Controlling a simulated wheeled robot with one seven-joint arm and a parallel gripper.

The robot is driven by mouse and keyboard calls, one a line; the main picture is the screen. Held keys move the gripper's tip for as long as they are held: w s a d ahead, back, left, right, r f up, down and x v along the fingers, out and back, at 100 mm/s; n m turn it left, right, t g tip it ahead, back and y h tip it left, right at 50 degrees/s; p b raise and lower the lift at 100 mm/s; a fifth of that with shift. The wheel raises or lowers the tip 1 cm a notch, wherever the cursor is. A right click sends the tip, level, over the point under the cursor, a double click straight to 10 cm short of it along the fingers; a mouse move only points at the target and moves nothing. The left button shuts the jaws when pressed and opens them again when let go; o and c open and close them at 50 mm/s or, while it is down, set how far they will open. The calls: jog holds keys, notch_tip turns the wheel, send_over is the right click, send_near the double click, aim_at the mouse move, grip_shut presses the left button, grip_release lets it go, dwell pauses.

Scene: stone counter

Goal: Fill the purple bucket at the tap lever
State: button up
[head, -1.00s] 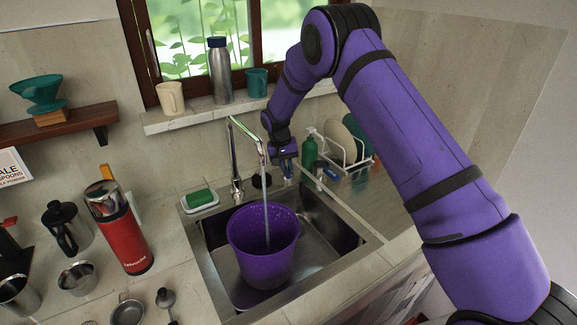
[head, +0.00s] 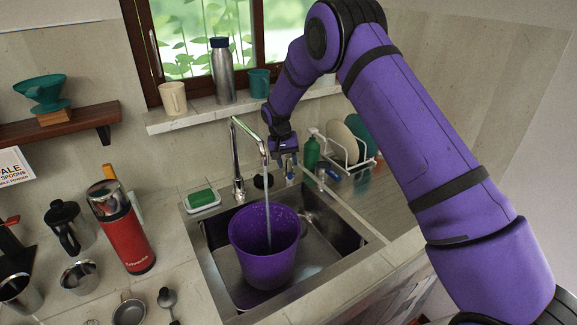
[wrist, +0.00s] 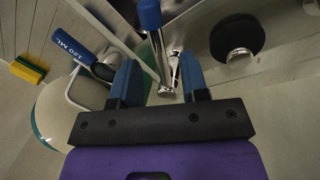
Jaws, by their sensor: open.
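The purple bucket (head: 252,258) stands upright in the sink basin, under the spout of the chrome tap (head: 236,160). A thin stream of water (head: 268,215) runs from the spout into it. I cannot tell the water level. My gripper (head: 288,170) is beyond the bucket, to the right of the tap at the sink's back edge. In the wrist view my gripper (wrist: 160,82) is open, its two blue fingers apart and empty. What looks like the tap lever (wrist: 150,15), blue-ended on a chrome base, shows just beyond and between the fingertips.
A dish rack (head: 350,155) with plates and a green bottle (head: 311,152) stand close to the right of my gripper. A soap dish (head: 202,200) lies left of the tap. A red flask (head: 125,230) and metal cups stand on the left counter.

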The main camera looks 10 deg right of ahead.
notch_tip(320, 180, up, 8)
jog(key=a, duration=0.1)
jog(key=shift+w+a+r, duration=0.2)
jog(key=shift+a, duration=0.1)
dwell(3.6)
dwell(2.1)
jog(key=f, duration=0.3)
jog(key=s+d+f, duration=0.1)
jog(key=f, duration=0.3)
jog(key=d+f, duration=0.1)
jog(key=f, duration=0.2)
jog(key=shift+s+f, duration=0.2)
jog(key=shift+f, duration=0.15)
jog(key=shift+c, duration=0.4)
